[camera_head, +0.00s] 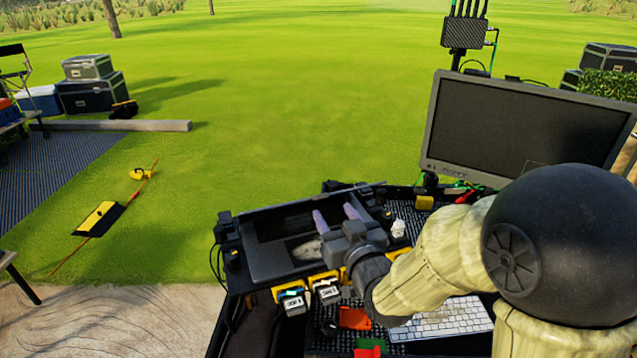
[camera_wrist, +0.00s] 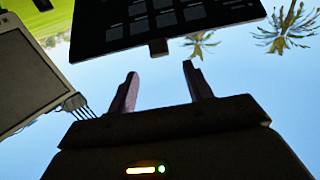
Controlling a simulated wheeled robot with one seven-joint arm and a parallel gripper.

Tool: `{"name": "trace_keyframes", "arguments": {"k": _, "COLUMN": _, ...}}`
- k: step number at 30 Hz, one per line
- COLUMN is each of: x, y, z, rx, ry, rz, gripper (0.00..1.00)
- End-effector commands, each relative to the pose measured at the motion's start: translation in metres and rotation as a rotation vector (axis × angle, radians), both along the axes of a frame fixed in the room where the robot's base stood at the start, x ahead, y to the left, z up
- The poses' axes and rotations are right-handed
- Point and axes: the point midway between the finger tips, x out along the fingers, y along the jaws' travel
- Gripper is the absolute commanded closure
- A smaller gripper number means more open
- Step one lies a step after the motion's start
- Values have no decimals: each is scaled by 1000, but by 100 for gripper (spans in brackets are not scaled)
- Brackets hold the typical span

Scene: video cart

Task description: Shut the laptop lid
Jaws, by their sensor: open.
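The dark laptop (camera_head: 267,262) sits open on the left part of the cart. Its grey base faces up, and a thin dark lid edge runs along its far side; the lid's exact angle is hard to tell. My gripper (camera_head: 336,215) is open and empty, over the right part of the laptop, hiding some of it. In the wrist view, my gripper (camera_wrist: 160,74) shows two separated fingers with sky between them. A dark panel with grey tiles (camera_wrist: 160,22), which looks like the laptop's screen, is beyond the fingertips, apart from them.
A large monitor (camera_head: 520,125) stands at the cart's back right. A white keyboard (camera_head: 445,318) lies at the front, partly behind my arm. Small boxed devices (camera_head: 292,301) and a red item (camera_head: 355,318) lie in front of the laptop. Open grass is left of the cart.

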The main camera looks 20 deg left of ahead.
Motion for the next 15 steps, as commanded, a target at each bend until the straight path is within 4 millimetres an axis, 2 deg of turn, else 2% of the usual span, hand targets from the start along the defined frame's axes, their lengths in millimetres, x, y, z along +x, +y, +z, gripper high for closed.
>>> {"name": "trace_keyframes", "arguments": {"k": 15, "x": 60, "y": 47, "z": 3, "rx": -1, "ry": 1, "rz": 0, "gripper": 49}}
